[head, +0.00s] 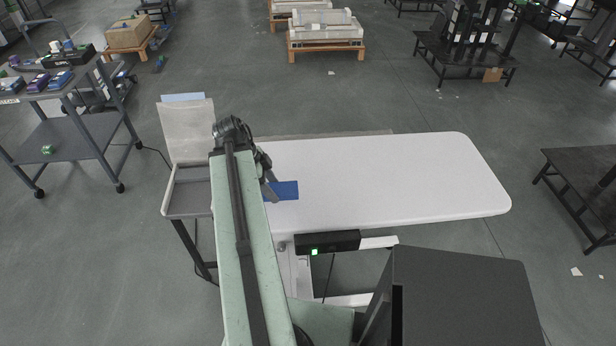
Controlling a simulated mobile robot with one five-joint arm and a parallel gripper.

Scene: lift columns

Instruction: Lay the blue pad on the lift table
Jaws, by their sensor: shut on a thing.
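The blue pad (286,191) shows at the left part of the white lift table (390,178), just right of my arm. My gripper (270,190) is at the pad's left edge and is shut on it. Part of the pad is hidden behind the gripper and arm. I cannot tell whether the pad touches the table top or is held a little above it. The rest of the table top is bare.
A grey tray stand (187,195) with an upright pale panel stands left of the table. A black control box (328,243) with a green light sits under the table's front edge. A grey cart (75,140) with small items stands at far left.

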